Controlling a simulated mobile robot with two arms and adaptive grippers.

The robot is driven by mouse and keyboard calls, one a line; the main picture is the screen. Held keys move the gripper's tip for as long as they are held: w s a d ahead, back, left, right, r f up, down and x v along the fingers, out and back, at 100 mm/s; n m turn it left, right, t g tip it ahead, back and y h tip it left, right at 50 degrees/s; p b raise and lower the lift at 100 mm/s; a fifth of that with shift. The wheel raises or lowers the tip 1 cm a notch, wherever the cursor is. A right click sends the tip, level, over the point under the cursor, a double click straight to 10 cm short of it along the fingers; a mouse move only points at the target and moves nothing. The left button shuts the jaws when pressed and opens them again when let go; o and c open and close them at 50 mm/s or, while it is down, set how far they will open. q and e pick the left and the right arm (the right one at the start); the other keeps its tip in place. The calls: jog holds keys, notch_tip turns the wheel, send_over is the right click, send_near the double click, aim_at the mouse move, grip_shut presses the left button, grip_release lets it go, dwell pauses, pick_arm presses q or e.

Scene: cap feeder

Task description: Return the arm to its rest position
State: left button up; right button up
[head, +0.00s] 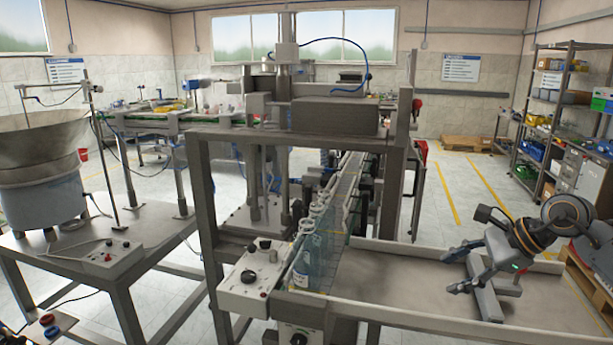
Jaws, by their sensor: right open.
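My right arm comes in from the right edge, and its dark right gripper (449,272) is over the right part of the flat grey tray (385,283). Its two fingers point left and stand apart, with nothing between them. Clear bottles (308,262) stand in a row at the tray's left end, well to the left of the gripper and apart from it. My left gripper is not in view.
A conveyor (347,185) runs back from the bottles under a grey machine frame (205,200). A control box (255,278) is left of the bottles. A feeder bowl (45,140) stands far left. Shelves (548,120) stand at the back right. The tray's middle is clear.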

jog(key=s+a+r+m+t+y, duration=0.1)
jog(key=a+r+m+t+y, duration=0.3)
jog(key=a, duration=0.6)
jog(key=s+a+m+t+y, duration=0.2)
jog(key=a+m+y, duration=0.5)
jog(key=a, duration=0.4)
jog(key=s+d+f+m+t+h, duration=0.25)
jog(key=d+f+m+h, duration=0.5)
jog(key=m, duration=0.85)
jog(key=s+d+f+m+t+h, duration=0.25)
jog(key=d+f+m+h, duration=0.25)
jog(key=f+m+h, duration=0.8)
jog(key=s+f+m+g+y, duration=0.2)
jog(key=s+f+m+g, duration=0.45)
jog(key=s, duration=0.65)
jog(key=s+f+m+g+y, duration=0.1)
jog(key=s+f+m+g, duration=0.55)
jog(key=s, duration=0.65)
notch_tip(320, 180, down, 25)
jog(key=n, duration=0.1)
jog(key=s+d+f+g, duration=0.2)
jog(key=s+f, duration=1.5)
jog(key=s, duration=0.1)
jog(key=shift+d, duration=0.15)
